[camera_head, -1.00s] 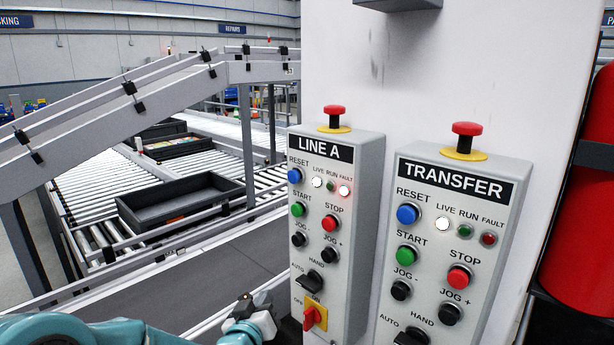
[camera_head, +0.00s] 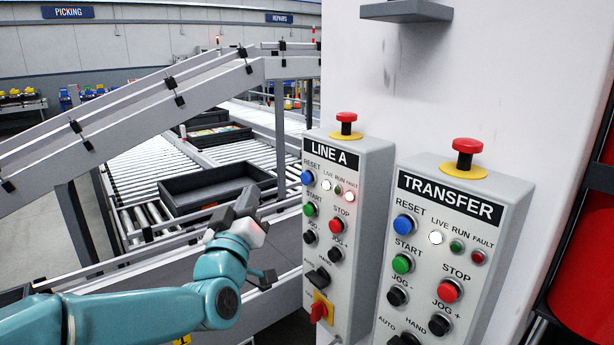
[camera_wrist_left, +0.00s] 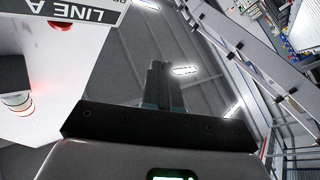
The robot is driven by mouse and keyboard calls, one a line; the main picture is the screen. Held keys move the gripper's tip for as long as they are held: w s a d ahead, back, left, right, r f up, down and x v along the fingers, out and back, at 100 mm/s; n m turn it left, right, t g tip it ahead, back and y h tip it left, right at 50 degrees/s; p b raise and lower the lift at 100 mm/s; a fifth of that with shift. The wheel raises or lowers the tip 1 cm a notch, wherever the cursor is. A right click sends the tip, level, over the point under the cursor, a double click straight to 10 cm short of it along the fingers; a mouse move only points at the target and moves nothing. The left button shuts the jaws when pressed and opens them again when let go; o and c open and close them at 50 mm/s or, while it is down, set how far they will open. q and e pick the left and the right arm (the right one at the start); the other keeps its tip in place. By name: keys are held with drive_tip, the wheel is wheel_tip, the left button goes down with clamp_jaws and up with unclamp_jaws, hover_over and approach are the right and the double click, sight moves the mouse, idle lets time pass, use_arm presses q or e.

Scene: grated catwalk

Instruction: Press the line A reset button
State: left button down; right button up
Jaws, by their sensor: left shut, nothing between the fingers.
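The LINE A control box (camera_head: 367,230) is on the white wall panel. Its blue reset button (camera_head: 307,178) is at the upper left of its face, under the label. Its live lamp (camera_head: 326,185) glows white and its fault lamp (camera_head: 350,197) looks lit. My left gripper (camera_head: 246,203) is shut and empty, left of and apart from the box, a little lower than the reset button. In the left wrist view its closed fingers (camera_wrist_left: 160,82) point up the picture. The LINE A label (camera_wrist_left: 82,12) shows upside down there; the reset button is not visible. My right gripper is out of view.
The TRANSFER box (camera_head: 455,240) stands to the right with its own blue reset button (camera_head: 403,225). Red mushroom buttons top both boxes. A roller conveyor with a dark tray (camera_head: 215,182) lies behind my left arm. A grey shelf (camera_head: 404,10) juts out above.

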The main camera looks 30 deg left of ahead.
sight(306, 179)
use_arm(q)
drive_tip(key=shift+w+a+f, duration=0.1)
drive_tip(key=w+d+p, duration=0.3)
drive_tip(key=w, duration=0.5)
drive_tip(key=shift+d, duration=0.3)
drive_tip(key=shift+w, duration=0.1)
idle(0.4)
idle(1.5)
drive_tip(key=shift+w+d, duration=0.15)
drive_tip(key=shift+w, duration=0.25)
